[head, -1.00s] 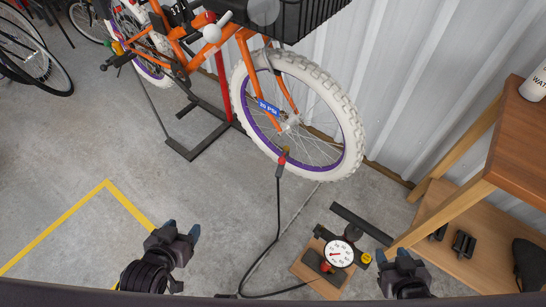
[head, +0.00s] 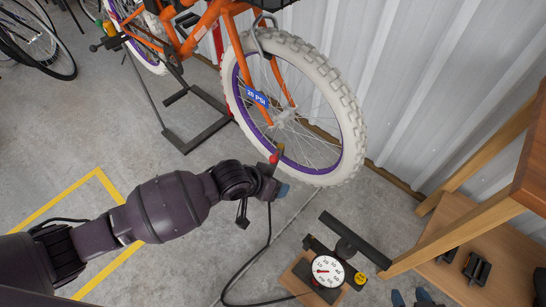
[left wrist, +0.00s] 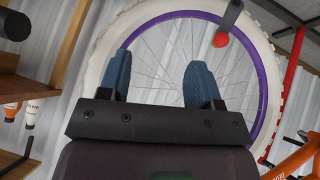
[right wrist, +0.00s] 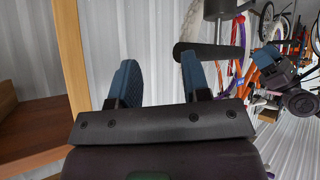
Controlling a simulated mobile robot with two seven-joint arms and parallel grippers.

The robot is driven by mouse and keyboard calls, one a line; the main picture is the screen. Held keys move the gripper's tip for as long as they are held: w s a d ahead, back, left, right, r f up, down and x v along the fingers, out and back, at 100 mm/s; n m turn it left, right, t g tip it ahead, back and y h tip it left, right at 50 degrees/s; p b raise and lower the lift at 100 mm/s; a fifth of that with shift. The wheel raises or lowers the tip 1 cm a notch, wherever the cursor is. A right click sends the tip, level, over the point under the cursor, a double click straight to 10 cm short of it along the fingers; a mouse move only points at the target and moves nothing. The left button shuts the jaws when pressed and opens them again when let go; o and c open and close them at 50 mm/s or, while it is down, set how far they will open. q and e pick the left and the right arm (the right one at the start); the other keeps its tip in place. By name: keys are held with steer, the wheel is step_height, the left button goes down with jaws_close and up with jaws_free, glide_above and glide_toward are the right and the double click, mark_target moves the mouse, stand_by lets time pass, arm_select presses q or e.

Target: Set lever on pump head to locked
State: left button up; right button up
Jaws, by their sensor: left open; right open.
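The pump head (head: 275,157), with red on it, sits at the bottom of the bike's front wheel, by the valve. In the left wrist view a dark grey bar with a red end (left wrist: 222,39), apparently its lever, shows above the right finger. Whether it is locked I cannot tell. My left gripper (head: 282,190) is just below the pump head, partly hidden by its own wrist; in its wrist view (left wrist: 160,78) it is open and empty. My right gripper (head: 412,298) is low by the pump, open and empty in its wrist view (right wrist: 158,80).
The floor pump with its gauge (head: 327,271) stands on a wooden base, its black hose (head: 268,232) running up toward the wheel. The front wheel (head: 345,110) stands before a corrugated wall (head: 420,90). A wooden bench (head: 470,215) is at right.

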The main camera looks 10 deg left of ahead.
arm_select(q)
steer(key=w+a+f+g+y+b, duration=0.1)
steer(key=w+f+y+b, duration=0.15)
steer(key=w, duration=0.35)
steer(key=y+b, duration=0.1)
steer(key=b, duration=0.1)
glide_toward(272, 159)
steer(key=b+x, duration=0.3)
steer(key=x, duration=0.5)
steer(key=shift+f, duration=0.4)
steer(key=shift+w+d+f+b, duration=0.15)
steer(key=shift+w+f+b, duration=0.05)
steer(key=shift+f+b, duration=0.2)
steer(key=shift+w+d+f+b, duration=0.15)
steer(key=shift+w+f+b, duration=0.15)
arm_select(e)
steer(key=shift+n+y, duration=0.3)
steer(key=shift+n, duration=0.2)
steer(key=f, duration=0.4)
steer(key=shift+w+a, duration=0.4)
arm_select(q)
steer(key=shift+r, duration=0.1)
steer(key=c, duration=0.9)
